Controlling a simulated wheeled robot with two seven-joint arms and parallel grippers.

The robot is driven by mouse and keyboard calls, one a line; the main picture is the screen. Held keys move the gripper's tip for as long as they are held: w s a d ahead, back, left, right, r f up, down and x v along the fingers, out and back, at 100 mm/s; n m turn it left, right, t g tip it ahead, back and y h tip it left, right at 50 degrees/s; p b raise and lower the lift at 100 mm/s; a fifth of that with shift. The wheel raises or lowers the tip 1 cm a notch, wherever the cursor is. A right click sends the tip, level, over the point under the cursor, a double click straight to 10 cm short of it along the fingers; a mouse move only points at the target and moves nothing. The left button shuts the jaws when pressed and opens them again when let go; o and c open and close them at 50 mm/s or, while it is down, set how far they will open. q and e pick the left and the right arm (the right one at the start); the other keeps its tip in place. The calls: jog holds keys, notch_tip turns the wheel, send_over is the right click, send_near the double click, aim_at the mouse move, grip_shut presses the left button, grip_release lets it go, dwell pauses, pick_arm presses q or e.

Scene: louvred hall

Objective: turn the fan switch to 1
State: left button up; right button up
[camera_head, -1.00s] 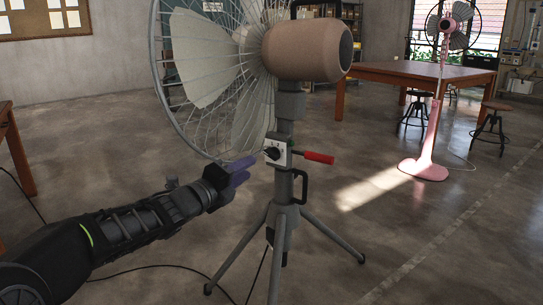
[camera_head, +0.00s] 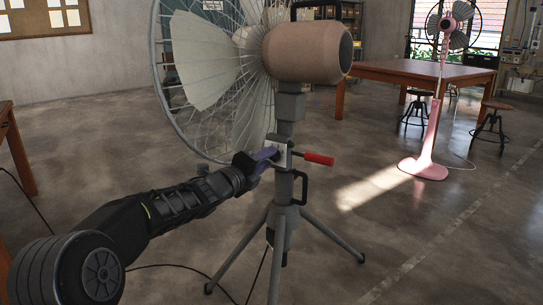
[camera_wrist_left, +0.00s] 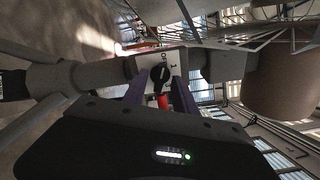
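The large fan (camera_head: 308,52) with a beige motor housing stands on a grey tripod. Its switch is a black knob (camera_wrist_left: 160,73) on a white plate (camera_wrist_left: 146,62) with small dark markings; a "1" seems to be beside the knob. My left gripper (camera_head: 268,155) reaches the switch from the left and covers most of it in the head view. In the left wrist view its two purple fingers (camera_wrist_left: 160,80) are apart, one on each side of the knob, with narrow gaps showing. I cannot tell the knob's exact setting. My right gripper is not in view.
A red-gripped handle (camera_head: 319,159) sticks out right of the switch, and a black loop handle (camera_head: 301,187) sits below it. The tripod legs (camera_head: 332,238) spread over the floor. A pink fan (camera_head: 424,166) and a wooden table (camera_head: 400,72) stand farther back.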

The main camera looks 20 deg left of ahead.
pick_arm(q)
jog(key=shift+w+d, duration=0.1)
jog(key=shift+w, duration=0.3)
jog(key=shift+c, duration=0.5)
grip_shut()
dwell(1.1)
